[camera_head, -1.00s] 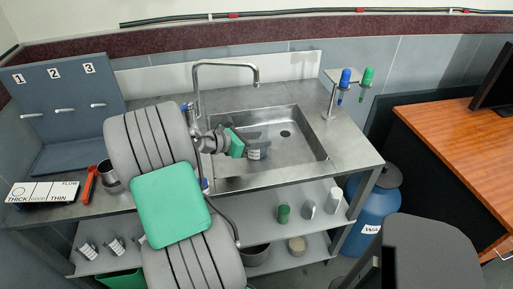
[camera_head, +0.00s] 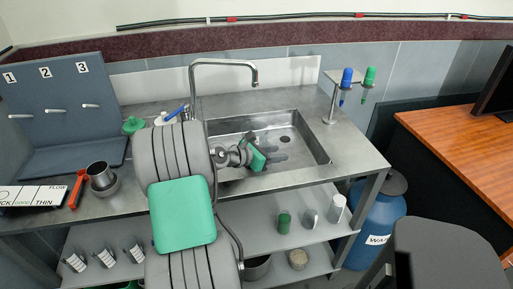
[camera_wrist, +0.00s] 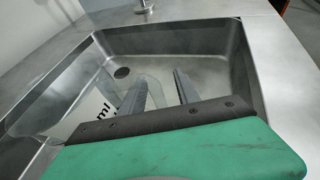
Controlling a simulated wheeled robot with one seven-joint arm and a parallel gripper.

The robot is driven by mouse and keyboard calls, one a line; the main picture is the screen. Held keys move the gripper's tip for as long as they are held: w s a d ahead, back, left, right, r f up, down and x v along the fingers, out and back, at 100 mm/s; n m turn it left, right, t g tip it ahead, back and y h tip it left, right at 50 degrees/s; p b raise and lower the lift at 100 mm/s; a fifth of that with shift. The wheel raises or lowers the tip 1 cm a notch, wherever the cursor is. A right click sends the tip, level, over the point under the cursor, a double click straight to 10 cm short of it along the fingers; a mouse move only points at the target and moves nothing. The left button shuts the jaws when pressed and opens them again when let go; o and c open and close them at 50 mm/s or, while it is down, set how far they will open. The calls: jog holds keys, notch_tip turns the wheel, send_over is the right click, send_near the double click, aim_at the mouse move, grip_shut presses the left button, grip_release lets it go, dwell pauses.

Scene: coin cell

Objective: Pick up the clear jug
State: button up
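The clear jug (camera_wrist: 104,108) shows in the wrist view as a see-through body with dark "ml" print, low in the steel sink (camera_wrist: 210,45). It lies beside and beyond the left finger; its outline is faint. In the head view I cannot make it out apart from my gripper. My gripper (camera_head: 277,155) is over the sink in the head view, fingers pointing right. In the wrist view my gripper (camera_wrist: 161,84) has its two fingers apart, with a gap between them. I cannot tell whether either finger touches the jug or whether part of it lies between them.
The sink walls surround my gripper, and the tap (camera_head: 224,64) stands behind it on the left. A stand with blue and green pens (camera_head: 347,78) is at the right. A metal cup (camera_head: 98,172) and red tool (camera_head: 77,188) are on the left counter. Bottles stand on the shelf below.

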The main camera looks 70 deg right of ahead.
jog(key=shift+c, duration=0.5)
grip_shut()
dwell(0.8)
